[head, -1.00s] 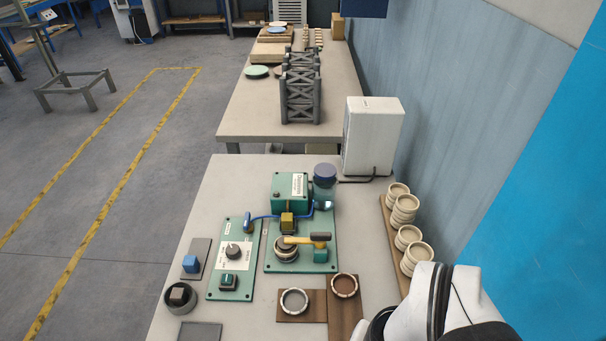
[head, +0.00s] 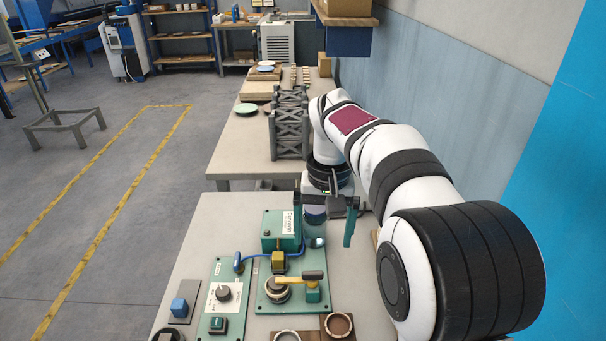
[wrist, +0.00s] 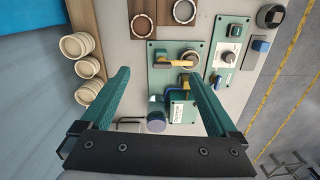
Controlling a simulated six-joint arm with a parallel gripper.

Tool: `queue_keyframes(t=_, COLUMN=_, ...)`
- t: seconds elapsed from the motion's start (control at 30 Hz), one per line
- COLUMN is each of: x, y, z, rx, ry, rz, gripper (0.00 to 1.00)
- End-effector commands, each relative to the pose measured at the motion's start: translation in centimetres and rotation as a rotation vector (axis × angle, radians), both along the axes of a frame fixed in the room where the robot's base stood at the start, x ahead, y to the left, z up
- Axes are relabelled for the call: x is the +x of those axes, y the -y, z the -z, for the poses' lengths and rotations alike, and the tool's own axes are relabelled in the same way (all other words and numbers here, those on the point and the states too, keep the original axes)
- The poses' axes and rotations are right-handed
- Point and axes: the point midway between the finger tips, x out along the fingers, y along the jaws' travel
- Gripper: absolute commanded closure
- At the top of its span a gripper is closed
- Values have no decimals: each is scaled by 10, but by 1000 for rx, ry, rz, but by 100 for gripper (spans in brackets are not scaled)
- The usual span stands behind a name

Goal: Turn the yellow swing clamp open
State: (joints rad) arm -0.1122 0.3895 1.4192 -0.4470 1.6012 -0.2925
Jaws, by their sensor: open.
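The yellow swing clamp (head: 294,281) is a flat yellow arm with a dark end, on the green base plate (head: 266,304). It lies across the top of a round ring-shaped seat (head: 277,290) and reaches right to a green post (head: 313,292). In the wrist view the clamp (wrist: 172,64) lies just beyond the fingertips. My gripper (head: 323,232) has two teal fingers, spread wide with nothing between them. It hangs above the back right of the fixture, apart from the clamp. The wrist view shows my gripper (wrist: 156,76) open too.
A green box unit (head: 280,231), a yellow block (head: 278,261) and a blue hose stand behind the clamp. A control panel (head: 221,295) with a knob lies left. Stacked cream rings (wrist: 80,45) stand along the wall side. Ring holders (wrist: 184,10) lie at the front.

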Motion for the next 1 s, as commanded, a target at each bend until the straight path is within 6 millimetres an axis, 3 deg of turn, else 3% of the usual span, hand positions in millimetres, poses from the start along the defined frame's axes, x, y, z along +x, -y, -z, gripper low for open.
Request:
queue_keyframes(t=0.03, x=22, y=-5, z=10, rx=-9, ry=0, rz=-28, gripper=5)
queue_keyframes(t=0.1, x=42, y=-9, z=18, rx=-21, ry=5, rz=-60, gripper=5)
queue_keyframes(t=0.2, x=54, y=-12, z=26, rx=-28, ry=9, rz=-80, gripper=5)
queue_keyframes(t=0.37, x=54, y=-12, z=56, rx=-28, ry=8, rz=-81, gripper=5)
queue_keyframes(t=0.7, x=53, y=-12, z=152, rx=-28, ry=9, rz=-79, gripper=5)
queue_keyframes(t=0.83, x=54, y=-12, z=171, rx=-28, ry=11, rz=-79, gripper=5)
queue_keyframes(t=1.0, x=54, y=-12, z=180, rx=-27, ry=12, rz=-78, gripper=5)
